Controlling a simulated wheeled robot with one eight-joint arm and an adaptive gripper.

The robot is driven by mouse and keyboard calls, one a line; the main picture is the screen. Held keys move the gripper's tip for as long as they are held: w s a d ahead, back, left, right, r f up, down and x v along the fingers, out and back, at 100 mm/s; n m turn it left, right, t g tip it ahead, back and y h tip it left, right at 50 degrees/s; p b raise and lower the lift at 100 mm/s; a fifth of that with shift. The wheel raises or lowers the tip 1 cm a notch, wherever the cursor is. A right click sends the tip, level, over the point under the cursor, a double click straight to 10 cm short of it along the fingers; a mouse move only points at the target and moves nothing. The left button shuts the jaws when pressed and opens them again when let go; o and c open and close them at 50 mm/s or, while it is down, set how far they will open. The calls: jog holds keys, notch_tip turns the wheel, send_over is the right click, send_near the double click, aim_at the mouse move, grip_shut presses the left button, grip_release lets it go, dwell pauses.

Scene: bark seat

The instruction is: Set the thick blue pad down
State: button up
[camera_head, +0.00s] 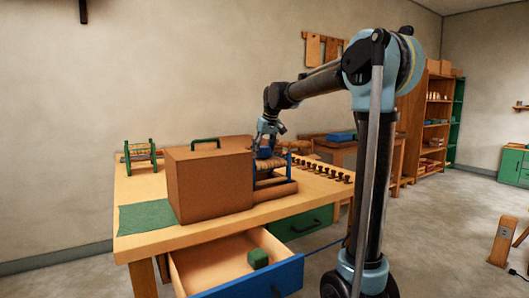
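My gripper (268,130) points down over the workbench (330,190), just right of a large brown box. A small dark blue piece (264,152), perhaps the thick blue pad, shows directly below the fingers. It is at or just above a low seat-like frame (272,172) with a striped, woven-looking top. The view is too small to tell whether the fingers close on the blue piece or whether it rests on the frame. The box hides its left side. Another flat blue item (341,135) lies on the table behind.
The brown box (210,183) with a green handle (205,142) stands tall beside the gripper. A row of dark pegs (320,169) lines the bench's right side. A green mat (146,218) lies front left. An open blue-fronted drawer (262,279) holds a green block (257,258).

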jog(key=shift+o, duration=0.7)
jog(key=v, duration=1.2)
jog(key=s+d+f+m+h, duration=0.1)
jog(key=s+d+f+m, duration=0.2)
jog(key=s+d+f, duration=1.15)
jog(key=s+d+f+m, duration=0.1)
jog(key=s+d+f, duration=0.3)
jog(key=s+f, duration=0.7)
jog(key=s+d+f+m+g+h, duration=0.1)
jog(key=s+d+f+m, duration=0.1)
jog(key=s+f, duration=0.9)
jog(key=shift+s+d+f+m, duration=0.3)
jog(key=shift+s+d+f, duration=0.05)
jog(key=shift+d+f, duration=0.6)
jog(key=shift+w+f, duration=0.1)
